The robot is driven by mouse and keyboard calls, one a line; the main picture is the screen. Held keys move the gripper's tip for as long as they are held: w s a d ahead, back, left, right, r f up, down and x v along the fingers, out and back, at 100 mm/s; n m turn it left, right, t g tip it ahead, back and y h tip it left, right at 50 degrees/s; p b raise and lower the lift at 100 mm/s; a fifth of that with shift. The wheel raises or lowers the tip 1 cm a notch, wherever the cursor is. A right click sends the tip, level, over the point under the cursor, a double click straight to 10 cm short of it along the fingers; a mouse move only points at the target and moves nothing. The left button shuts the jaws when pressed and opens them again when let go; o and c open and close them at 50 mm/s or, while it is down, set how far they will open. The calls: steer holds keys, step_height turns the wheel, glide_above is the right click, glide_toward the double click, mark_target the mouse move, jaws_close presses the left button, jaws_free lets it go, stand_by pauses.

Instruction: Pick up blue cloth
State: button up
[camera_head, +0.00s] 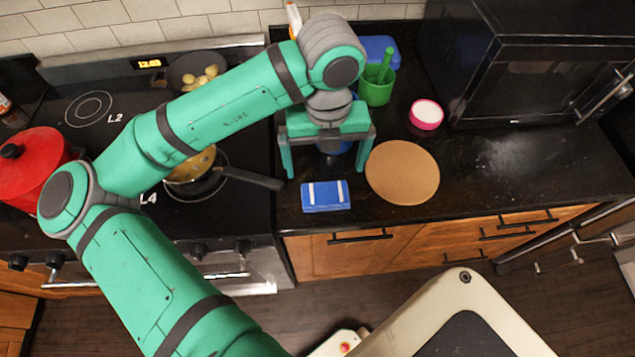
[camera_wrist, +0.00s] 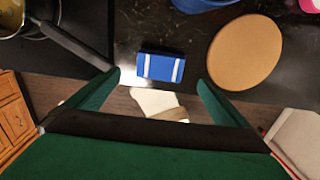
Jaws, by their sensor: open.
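The blue cloth (camera_head: 326,196) is a small folded blue rectangle with two white stripes. It lies on the dark counter near the front edge, left of a round wooden board. It also shows in the wrist view (camera_wrist: 161,67), ahead of the fingertips and between their lines. My gripper (camera_head: 327,172) is open and empty above the counter, with its fingers pointing down. In the head view the cloth appears just below the fingers. In the wrist view the two fingers (camera_wrist: 157,78) are spread wider than the cloth, and neither appears to touch it.
The round wooden board (camera_head: 402,173) lies right of the cloth. A pan (camera_head: 200,185) on the stove points its handle toward the cloth. A green cup (camera_head: 376,88), a pink-rimmed bowl (camera_head: 426,114) and a microwave (camera_head: 530,65) stand farther back. Counter right of the board is clear.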

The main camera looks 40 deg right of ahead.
mark_target(326, 193)
steer(key=f, duration=0.3)
steer(key=shift+s+f, duration=0.3)
steer(key=shift+f, duration=0.1)
steer(key=shift+s+d+f, duration=0.2)
steer(key=shift+s+f, duration=0.05)
steer(key=shift+f, duration=0.25)
steer(key=shift+w+a+f, duration=0.1)
steer(key=shift+a+f, duration=0.05)
steer(key=shift+f, duration=1.15)
steer(key=shift+a+f, duration=0.1)
steer(key=shift+f, duration=1.2)
steer(key=c, duration=0.9)
